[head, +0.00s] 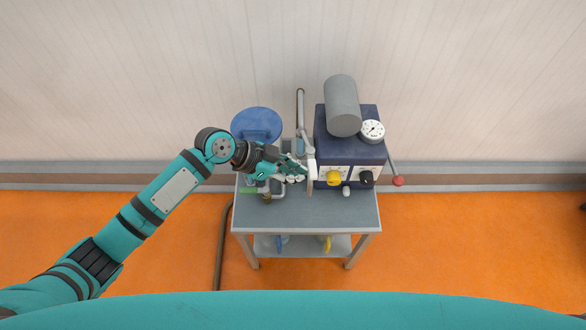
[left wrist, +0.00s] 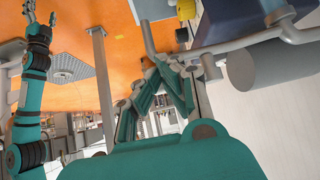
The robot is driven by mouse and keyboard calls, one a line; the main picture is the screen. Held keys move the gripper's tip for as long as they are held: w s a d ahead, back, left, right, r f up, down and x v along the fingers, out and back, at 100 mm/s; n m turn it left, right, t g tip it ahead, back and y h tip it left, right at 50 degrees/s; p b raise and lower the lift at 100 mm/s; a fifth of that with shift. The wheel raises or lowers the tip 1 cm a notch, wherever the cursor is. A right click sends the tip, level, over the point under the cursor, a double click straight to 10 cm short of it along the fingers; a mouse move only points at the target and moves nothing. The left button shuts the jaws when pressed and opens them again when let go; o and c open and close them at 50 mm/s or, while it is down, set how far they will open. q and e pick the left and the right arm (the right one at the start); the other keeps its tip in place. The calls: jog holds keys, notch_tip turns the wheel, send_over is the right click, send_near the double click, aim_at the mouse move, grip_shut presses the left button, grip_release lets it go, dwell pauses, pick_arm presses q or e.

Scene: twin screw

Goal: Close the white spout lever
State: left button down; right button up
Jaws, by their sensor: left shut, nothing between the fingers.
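The white spout lever (head: 311,176) hangs as a flat upright piece at the front left of the dark blue machine, beside the yellow knob. My left gripper (head: 303,171) is just left of it, close to its upper part. Its fingers are shut with nothing between them. I cannot tell if they touch the lever. In the left wrist view the fingers (left wrist: 172,72) are beside grey pipework, and a pale angled piece (left wrist: 150,42) lies just beyond them. My right gripper (left wrist: 40,20) shows small at the upper left of that view, away from the machine.
The machine (head: 348,138) carries a grey cylinder (head: 342,106), a gauge (head: 372,131), a yellow knob (head: 333,178) and a red-tipped lever (head: 398,181). A blue round lid (head: 257,124) and pipes crowd the left side. The grey table's (head: 345,215) front is clear.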

pick_arm(q)
jog(key=shift+s+d+n+t+y+p, duration=0.25)
jog(key=shift+d+n+t+p, duration=0.5)
jog(key=shift+p, duration=0.35)
jog(key=shift+s+d+n+t+y+p, duration=0.2)
jog(key=shift+d+n+t+p, duration=0.35)
jog(key=shift+d+n+p, duration=0.4)
jog(key=shift+s+a, duration=0.1)
jog(key=shift+a, duration=0.1)
